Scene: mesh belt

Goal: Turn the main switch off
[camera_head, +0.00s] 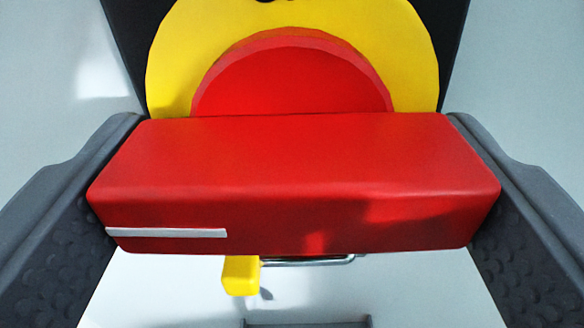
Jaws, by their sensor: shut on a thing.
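The main switch has a red bar-shaped handle (300,165) lying level across the picture, with a white line at the left of its front face. Behind it are a red round hub (290,80) and a yellow round plate (175,65) on a black backing (450,30). My gripper (295,190) is shut on the handle, one dark grey finger touching each end. The handle hides the lower part of the hub and plate.
Below the handle a small yellow block (240,276) hangs beside a thin metal bar (310,261). A grey edge (308,323) shows at the bottom. The pale wall (520,80) around the switch is bare.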

